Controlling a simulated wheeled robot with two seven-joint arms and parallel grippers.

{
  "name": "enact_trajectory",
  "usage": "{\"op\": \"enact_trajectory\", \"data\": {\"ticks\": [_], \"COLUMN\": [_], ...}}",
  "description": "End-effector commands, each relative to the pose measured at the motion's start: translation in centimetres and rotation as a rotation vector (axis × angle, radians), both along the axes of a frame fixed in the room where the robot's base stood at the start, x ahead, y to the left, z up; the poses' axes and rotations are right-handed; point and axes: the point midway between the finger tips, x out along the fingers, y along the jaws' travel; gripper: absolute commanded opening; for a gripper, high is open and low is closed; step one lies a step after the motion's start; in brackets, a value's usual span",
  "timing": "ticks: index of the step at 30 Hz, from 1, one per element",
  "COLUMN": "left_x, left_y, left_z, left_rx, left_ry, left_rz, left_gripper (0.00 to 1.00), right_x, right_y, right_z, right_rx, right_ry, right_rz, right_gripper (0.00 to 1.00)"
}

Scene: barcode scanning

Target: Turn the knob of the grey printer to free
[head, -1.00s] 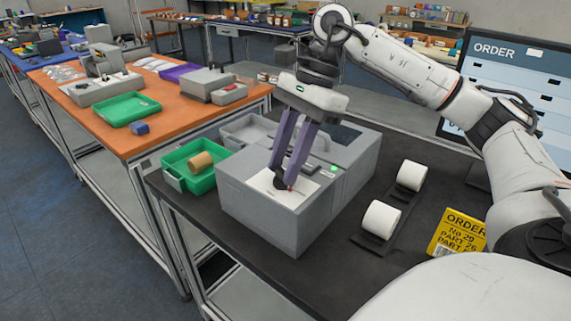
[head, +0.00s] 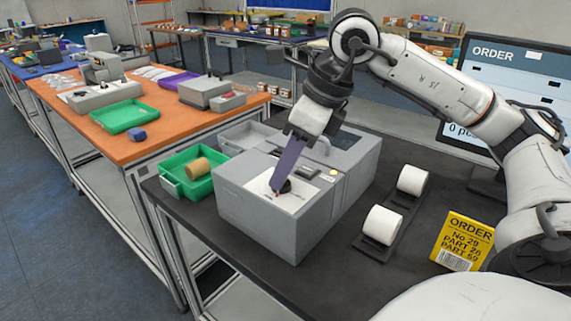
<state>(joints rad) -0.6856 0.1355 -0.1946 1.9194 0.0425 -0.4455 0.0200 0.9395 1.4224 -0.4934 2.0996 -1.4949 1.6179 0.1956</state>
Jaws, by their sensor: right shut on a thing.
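The grey printer (head: 262,218) stands on the dark table. A white plate (head: 305,190) on its top carries a small black knob (head: 286,187). My right gripper (head: 279,186) reaches down from above, with its purple fingers at the knob. It is shut on the knob, and the fingers are seen nearly edge-on, so one hides the other. The fingers hide part of the knob and the plate's markings. A small yellow light (head: 333,172) shows on the printer top. My left gripper is not in view.
A green bin (head: 172,180) with a brown roll (head: 198,168) and a grey bin (head: 236,140) sit left of the printer. White rolls on a dark holder (head: 372,251) and a yellow order card (head: 458,240) lie to the right. A screen (head: 500,65) stands behind.

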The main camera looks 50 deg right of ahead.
Motion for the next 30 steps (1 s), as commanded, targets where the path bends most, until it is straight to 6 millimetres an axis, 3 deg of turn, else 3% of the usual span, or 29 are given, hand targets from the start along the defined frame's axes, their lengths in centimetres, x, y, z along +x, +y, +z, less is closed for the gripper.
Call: {"op": "enact_trajectory", "data": {"ticks": [15,30], "left_x": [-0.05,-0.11], "left_y": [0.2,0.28], "left_z": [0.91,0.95], "left_rx": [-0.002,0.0], "left_ry": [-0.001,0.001], "left_rz": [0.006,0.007], "left_gripper": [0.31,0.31], "right_x": [-0.03,-0.02], "right_y": [0.26,0.21], "right_z": [0.18,0.09], "right_rx": [0.001,0.001], "right_ry": [-0.002,-0.001], "right_rz": [-0.324,-0.382], "right_gripper": [0.06,0.06]}}
